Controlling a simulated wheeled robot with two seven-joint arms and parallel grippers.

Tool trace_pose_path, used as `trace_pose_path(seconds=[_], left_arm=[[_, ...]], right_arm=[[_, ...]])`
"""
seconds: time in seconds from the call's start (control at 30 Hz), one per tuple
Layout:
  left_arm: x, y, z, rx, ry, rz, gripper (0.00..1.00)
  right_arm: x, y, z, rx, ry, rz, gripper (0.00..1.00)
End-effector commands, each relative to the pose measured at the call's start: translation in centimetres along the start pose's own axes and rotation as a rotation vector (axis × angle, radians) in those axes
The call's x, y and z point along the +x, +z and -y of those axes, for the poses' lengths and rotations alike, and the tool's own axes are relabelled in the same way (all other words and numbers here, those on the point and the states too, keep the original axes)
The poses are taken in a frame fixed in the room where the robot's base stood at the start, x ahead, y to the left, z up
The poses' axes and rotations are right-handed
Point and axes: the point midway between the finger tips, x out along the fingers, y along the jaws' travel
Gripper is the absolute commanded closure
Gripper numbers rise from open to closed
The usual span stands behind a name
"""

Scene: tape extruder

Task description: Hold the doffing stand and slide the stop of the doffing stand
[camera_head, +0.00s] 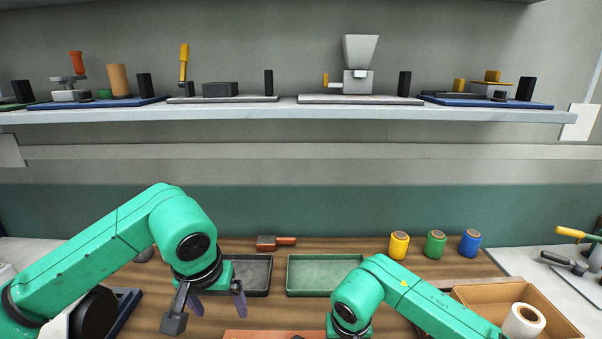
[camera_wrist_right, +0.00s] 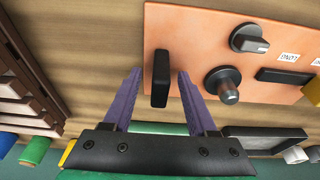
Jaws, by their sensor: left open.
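An orange panel (camera_wrist_right: 215,40) lies on the wooden table in the right wrist view, with a black upright block (camera_wrist_right: 161,78) at its edge. I cannot tell for sure which part is the doffing stand or its stop. My right gripper (camera_wrist_right: 158,75) is open, its purple fingers on either side of the black block. The right finger looks close to it; contact cannot be told. In the head view the panel (camera_head: 262,336) shows only at the bottom edge. My left gripper (camera_head: 218,302) is open and empty above the table, left of the panel.
A dark tray (camera_head: 252,272) and a green tray (camera_head: 325,275) lie behind the grippers. Yellow (camera_head: 399,245), green (camera_head: 434,244) and blue (camera_head: 470,243) spools stand at the back right. An open box (camera_head: 560,318) with a white roll (camera_head: 523,322) is at right. Knobs (camera_wrist_right: 228,88) rise from the panel.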

Motion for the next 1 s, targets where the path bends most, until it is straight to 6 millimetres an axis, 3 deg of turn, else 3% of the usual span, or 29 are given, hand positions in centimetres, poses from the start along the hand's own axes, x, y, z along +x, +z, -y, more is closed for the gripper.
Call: trace_pose_path(seconds=[0.27, 0.37, 0.7, 1.0], left_arm=[[0.0, 0.0, 0.0, 0.000, 0.000, 0.000, 0.12], [0.0, 0.0, 0.0, 0.000, 0.000, 0.000, 0.12], [0.0, 0.0, 0.0, 0.000, 0.000, 0.000, 0.12], [-0.8, -0.2, 0.0, 0.000, 0.000, 0.000, 0.12]], right_arm=[[-0.1, 0.0, 0.0, 0.000, 0.000, 0.000, 0.43], [-1.0, -0.1, 0.0, 0.000, -0.001, -0.002, 0.43], [-9.5, -0.1, 0.0, -0.001, 0.000, -0.005, 0.43], [-13.2, -0.3, 0.0, 0.000, 0.000, -0.001, 0.43]])
